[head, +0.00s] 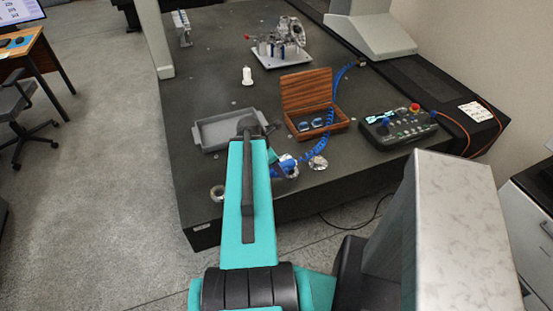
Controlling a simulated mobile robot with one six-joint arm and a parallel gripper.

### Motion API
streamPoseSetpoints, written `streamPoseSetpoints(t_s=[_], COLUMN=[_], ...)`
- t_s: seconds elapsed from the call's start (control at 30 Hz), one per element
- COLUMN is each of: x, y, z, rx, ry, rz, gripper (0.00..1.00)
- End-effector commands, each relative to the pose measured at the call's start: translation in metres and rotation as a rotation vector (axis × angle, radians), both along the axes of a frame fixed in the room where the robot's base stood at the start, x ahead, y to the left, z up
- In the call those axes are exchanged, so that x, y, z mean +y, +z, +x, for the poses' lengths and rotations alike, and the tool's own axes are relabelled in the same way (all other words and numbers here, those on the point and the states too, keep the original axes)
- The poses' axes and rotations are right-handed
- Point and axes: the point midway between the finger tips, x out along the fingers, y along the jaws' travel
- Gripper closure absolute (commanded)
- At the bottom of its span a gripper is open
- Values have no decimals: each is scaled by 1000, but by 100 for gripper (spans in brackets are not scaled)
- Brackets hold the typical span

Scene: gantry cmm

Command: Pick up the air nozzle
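A blue coiled hose (327,121) runs from the back of the dark table, behind the wooden box, to the front. It leads toward a small blue and silver shape (287,165) near the front edge, which looks like the air nozzle. My teal arm reaches over the table from the front, and its wrist end lies just left of this shape. The wrist partly covers that spot. My gripper's fingers cannot be made out, so I cannot tell whether they touch the nozzle or are open or shut.
A grey tray (212,134) lies left of my arm. An open wooden box (318,126) holds small blue-grey pieces. Right are a control panel (399,127) and a silver part (318,162). A metal ring (217,193) lies front left. A white bottle (247,76) stands behind.

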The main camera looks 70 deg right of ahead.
Motion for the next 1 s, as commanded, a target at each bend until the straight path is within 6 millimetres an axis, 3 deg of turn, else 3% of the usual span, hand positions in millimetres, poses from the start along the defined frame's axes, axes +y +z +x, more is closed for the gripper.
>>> streamPoseSetpoints(t_s=[1.0], x=[8], y=[1], z=[-5], rx=[0], ry=[-1], rz=[3], gripper=[66])
